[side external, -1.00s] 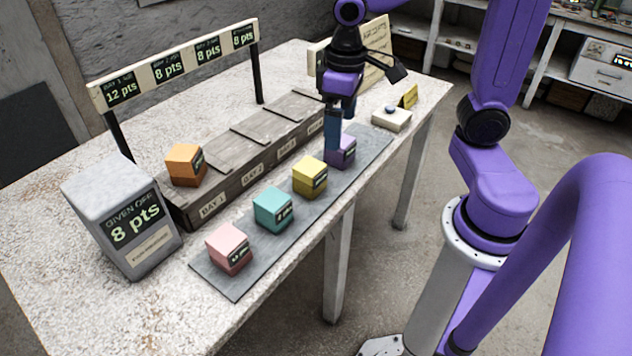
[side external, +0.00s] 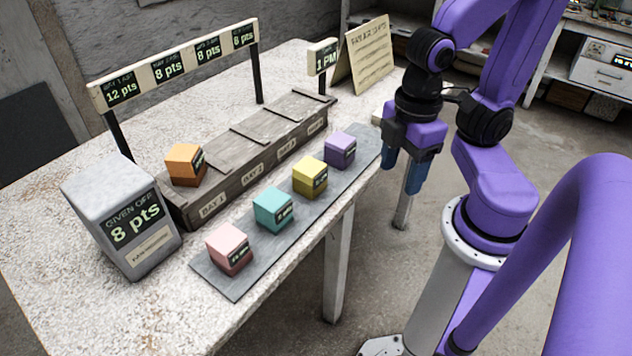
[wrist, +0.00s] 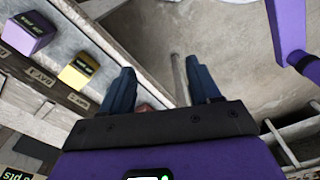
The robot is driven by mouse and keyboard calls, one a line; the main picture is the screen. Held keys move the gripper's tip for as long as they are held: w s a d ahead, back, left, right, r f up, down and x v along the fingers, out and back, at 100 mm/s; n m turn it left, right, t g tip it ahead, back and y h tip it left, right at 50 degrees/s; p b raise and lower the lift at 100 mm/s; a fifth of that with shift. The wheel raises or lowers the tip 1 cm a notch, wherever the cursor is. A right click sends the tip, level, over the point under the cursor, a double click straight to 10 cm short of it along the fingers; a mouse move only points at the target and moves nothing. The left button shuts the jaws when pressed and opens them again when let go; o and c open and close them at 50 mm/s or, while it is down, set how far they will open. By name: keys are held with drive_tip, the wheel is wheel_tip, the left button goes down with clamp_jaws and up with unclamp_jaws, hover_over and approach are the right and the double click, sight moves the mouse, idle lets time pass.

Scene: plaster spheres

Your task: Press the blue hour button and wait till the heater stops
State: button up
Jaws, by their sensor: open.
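The button's pale base (side external: 377,116) shows only as a sliver at the table's right end; my arm hides the rest, and the blue button cannot be seen. My gripper (side external: 403,173) is open and empty, pointing down beside the table's right edge, in front of that base. In the wrist view its two blue fingers (wrist: 160,68) are apart with floor and table edge behind them. The hour sign (side external: 326,57) reads 1 PM. The grey box (side external: 125,215), perhaps the heater's display, reads "given off 8 pts".
An orange cube (side external: 185,163) sits at the Day 1 end of the wooden trough (side external: 240,150). Pink (side external: 229,247), teal (side external: 273,208), yellow (side external: 310,176) and purple (side external: 339,149) cubes stand on a grey strip. A points rail (side external: 178,65) and a notice board (side external: 364,57) stand behind.

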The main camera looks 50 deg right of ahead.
clamp_jaws()
idle(1.4)
